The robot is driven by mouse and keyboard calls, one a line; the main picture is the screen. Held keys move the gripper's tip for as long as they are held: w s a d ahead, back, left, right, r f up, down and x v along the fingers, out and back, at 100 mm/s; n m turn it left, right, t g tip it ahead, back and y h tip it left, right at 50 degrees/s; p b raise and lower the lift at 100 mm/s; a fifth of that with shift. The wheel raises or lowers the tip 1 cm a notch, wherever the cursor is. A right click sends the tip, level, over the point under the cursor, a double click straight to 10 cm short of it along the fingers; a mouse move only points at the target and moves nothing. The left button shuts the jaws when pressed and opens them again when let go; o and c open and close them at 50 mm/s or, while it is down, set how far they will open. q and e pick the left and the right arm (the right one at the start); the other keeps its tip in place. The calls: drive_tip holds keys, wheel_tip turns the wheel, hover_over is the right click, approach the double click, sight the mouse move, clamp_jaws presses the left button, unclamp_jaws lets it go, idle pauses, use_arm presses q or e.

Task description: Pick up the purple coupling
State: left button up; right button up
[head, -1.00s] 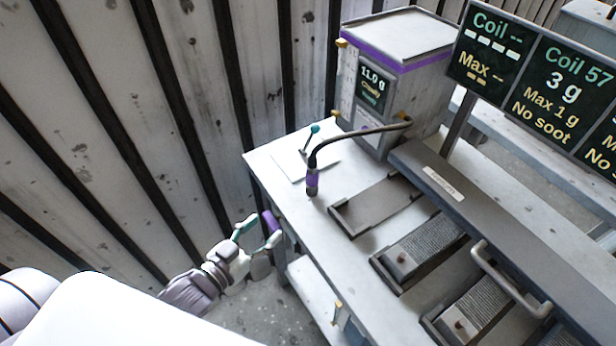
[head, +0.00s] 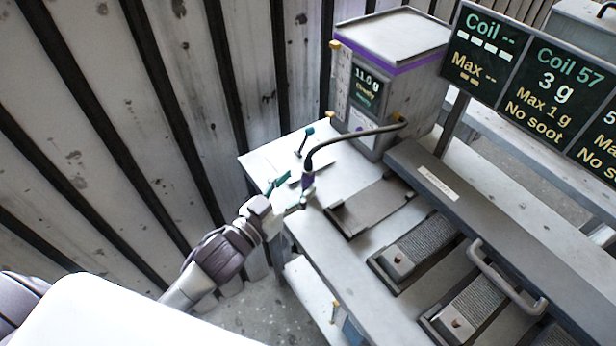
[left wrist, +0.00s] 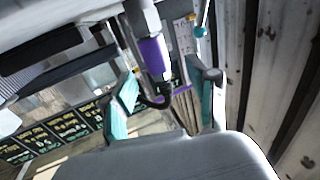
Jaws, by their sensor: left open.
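The purple coupling (head: 307,181) is at the lower end of a dark curved hose (head: 355,138), above the left part of the workbench; its lower part is partly hidden by my gripper in the head view. My left gripper (head: 289,192), with teal finger pads, is open at the bench's left edge, right beside the coupling. In the left wrist view the coupling (left wrist: 152,55) shows between and beyond the two spread fingers (left wrist: 165,88). I cannot tell whether any finger touches it. My right gripper is not in view.
A grey box (head: 390,70) with a purple band and a display stands behind the hose. A teal-tipped lever (head: 305,141) stands near the bench corner. Metal trays (head: 372,207) lie to the right. A sign board (head: 540,90) is at upper right. A ribbed wall (head: 110,130) is at left.

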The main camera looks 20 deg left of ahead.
sight(304, 179)
use_arm(q)
drive_tip(key=p+x, duration=0.1)
drive_tip(key=x, duration=0.3)
drive_tip(key=shift+w+d, duration=0.1)
drive_tip(key=shift+d, duration=0.1)
clamp_jaws()
